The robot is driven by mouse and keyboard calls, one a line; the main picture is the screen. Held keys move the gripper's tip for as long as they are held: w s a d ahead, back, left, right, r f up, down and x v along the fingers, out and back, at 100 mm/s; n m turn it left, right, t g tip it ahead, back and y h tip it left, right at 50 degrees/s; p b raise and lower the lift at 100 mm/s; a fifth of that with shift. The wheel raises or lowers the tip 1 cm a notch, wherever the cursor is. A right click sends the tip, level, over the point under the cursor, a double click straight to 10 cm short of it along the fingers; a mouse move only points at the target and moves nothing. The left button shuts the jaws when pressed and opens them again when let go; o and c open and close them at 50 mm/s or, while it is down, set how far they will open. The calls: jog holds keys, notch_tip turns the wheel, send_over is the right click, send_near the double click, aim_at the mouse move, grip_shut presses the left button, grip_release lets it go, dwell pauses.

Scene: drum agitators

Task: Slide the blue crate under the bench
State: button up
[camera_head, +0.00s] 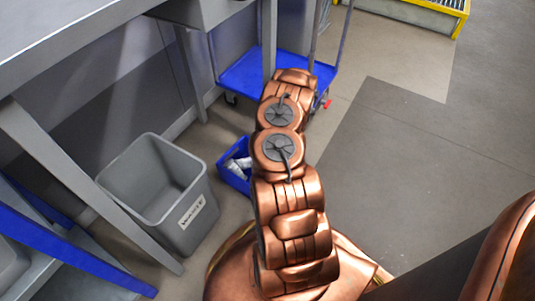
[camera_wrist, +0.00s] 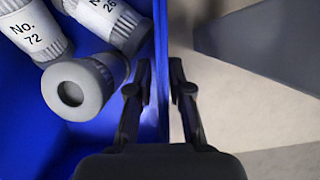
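The blue crate (camera_head: 233,174) stands on the floor by the bench (camera_head: 90,190), partly hidden behind my arm in the head view. In the wrist view the crate (camera_wrist: 45,120) fills the left side. It holds grey-white containers, including one marked "No. 72" (camera_wrist: 32,35) and a round-ended one (camera_wrist: 85,88). My gripper (camera_wrist: 160,82) points down at the crate's right wall, one finger on the crate's inner side and one on the outer side. The fingers are partly apart, with narrow gaps seen beside the wall. My gripper is hidden in the head view.
A grey waste bin (camera_head: 160,190) stands left of the crate, by the bench leg. A blue platform trolley (camera_head: 255,75) stands behind the crate. A yellow-edged grate (camera_head: 440,10) is at the far right. Open floor (camera_head: 430,170) lies to the right.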

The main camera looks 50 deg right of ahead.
jog(key=shift+o, duration=1.1)
jog(key=shift+s+d+r, duration=0.1)
jog(key=shift+r, duration=0.05)
jog(key=shift+v, duration=5.9)
